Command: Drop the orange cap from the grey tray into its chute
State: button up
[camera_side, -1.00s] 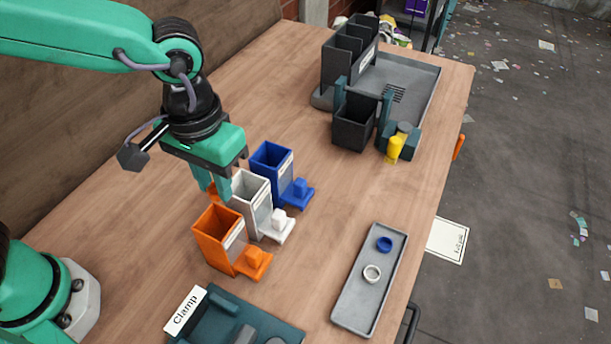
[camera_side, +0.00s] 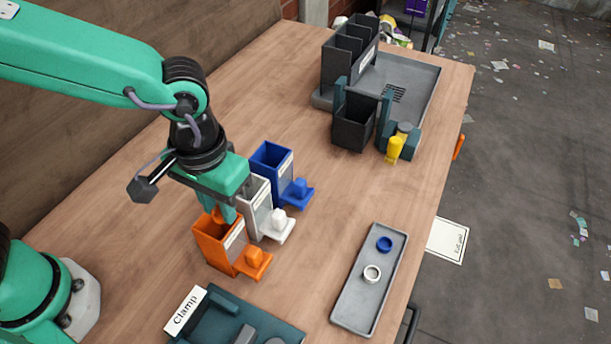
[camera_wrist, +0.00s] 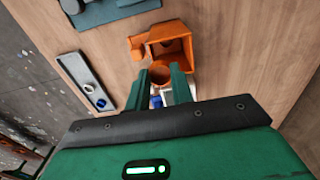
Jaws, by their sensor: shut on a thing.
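My gripper (camera_side: 224,208) is shut on the orange cap, which shows between the fingers in the wrist view (camera_wrist: 160,76) and as a small orange patch in the side view (camera_side: 218,214). The fingers are at the top of the orange chute (camera_side: 216,252), by its rear right part. In the wrist view the open mouth of the orange chute (camera_wrist: 171,47) lies just beyond the cap. I cannot tell whether the cap is over the mouth or at its edge. The grey tray (camera_side: 352,312) holds a blue cap (camera_side: 384,244) and a white cap (camera_side: 372,273).
The white chute (camera_side: 259,221) stands right behind the orange one, and the blue chute (camera_side: 270,161) is behind that. A dark teal clamp fixture (camera_side: 217,318) is in front. A black bin (camera_side: 353,124) and rack (camera_side: 345,62) stand at the back. The table between chutes and tray is clear.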

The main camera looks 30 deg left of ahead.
jog(key=shift+f, duration=1.25)
jog(key=o, duration=1)
jog(key=shift+r, duration=3.95)
